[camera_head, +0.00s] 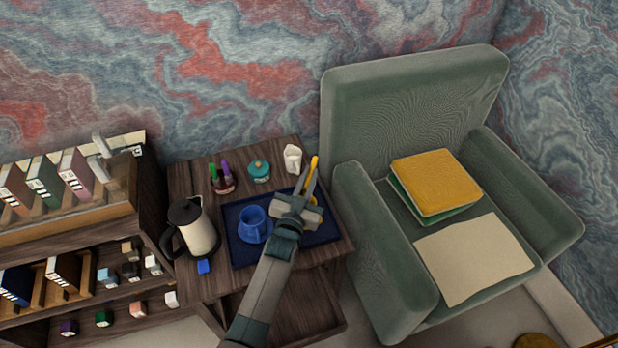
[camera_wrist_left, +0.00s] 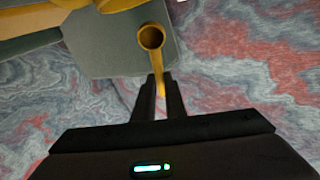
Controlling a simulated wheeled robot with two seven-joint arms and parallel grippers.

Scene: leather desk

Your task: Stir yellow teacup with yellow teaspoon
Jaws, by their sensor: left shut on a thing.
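The yellow teaspoon (camera_head: 314,162) is held upright or tilted in my left gripper (camera_head: 308,182), over the right part of the blue tray (camera_head: 237,215). Part of it shows between the two fingers in the left wrist view (camera_wrist_left: 160,86). My left gripper (camera_wrist_left: 159,84) is shut on it. A round yellow shape with a dark hollow (camera_wrist_left: 151,38) appears just past the fingertips; I cannot tell if it is the spoon's bowl or the teacup. More yellow shows behind the gripper in the head view, mostly hidden. My right gripper is not in view.
A blue cup (camera_head: 253,226) stands on the tray. A kettle (camera_head: 195,228), a pen holder (camera_head: 222,184), a teal pot (camera_head: 259,171) and a white cup (camera_head: 292,158) stand around it. A green armchair (camera_head: 385,255) is close on the right; a shelf is left.

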